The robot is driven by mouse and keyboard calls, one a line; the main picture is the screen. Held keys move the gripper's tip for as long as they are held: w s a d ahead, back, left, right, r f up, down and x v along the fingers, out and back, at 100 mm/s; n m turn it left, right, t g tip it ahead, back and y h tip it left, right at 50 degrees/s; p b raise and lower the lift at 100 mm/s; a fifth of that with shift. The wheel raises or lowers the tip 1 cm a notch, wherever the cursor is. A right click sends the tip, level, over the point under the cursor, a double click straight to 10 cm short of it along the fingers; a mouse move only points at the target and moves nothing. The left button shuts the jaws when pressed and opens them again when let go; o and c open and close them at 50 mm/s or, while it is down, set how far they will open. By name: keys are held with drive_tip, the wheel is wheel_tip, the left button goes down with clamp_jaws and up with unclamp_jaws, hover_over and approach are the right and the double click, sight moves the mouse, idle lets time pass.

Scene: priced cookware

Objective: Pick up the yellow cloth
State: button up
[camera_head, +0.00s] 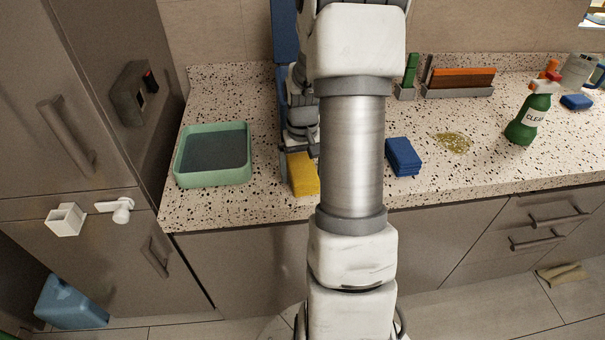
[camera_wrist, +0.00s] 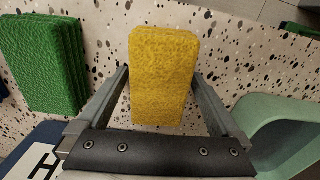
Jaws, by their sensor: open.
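The yellow cloth (camera_head: 303,174) is a thick, sponge-like block lying on the speckled counter near its front edge, partly hidden by my arm in the head view. In the wrist view the yellow cloth (camera_wrist: 163,65) lies lengthwise between the fingers of my gripper (camera_wrist: 161,76). The gripper is open, with one finger on each side of the cloth and a visible gap on both sides. How high the fingertips are above the counter is hard to tell.
A green tray (camera_head: 212,180) stands to the left, and its rim (camera_wrist: 262,112) is close to the right finger. A green cloth stack (camera_wrist: 45,65) lies left in the wrist view. A blue stack (camera_head: 403,157), a yellowish spill (camera_head: 453,142) and a spray bottle (camera_head: 527,120) are farther right.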

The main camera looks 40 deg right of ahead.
sight(302, 168)
drive_tip(key=c, duration=1.2)
drive_tip(key=shift+r, duration=0.1)
drive_tip(key=shift+c, duration=0.2)
wheel_tip(302, 168, up, 10)
drive_tip(key=shift+f+p, duration=0.1)
drive_tip(key=shift+p, duration=0.4)
drive_tip(key=o, duration=0.8)
drive_tip(key=shift+c, duration=0.2)
drive_tip(key=c, duration=0.6)
drive_tip(key=shift+o, duration=0.2)
drive_tip(key=shift+d, duration=0.1)
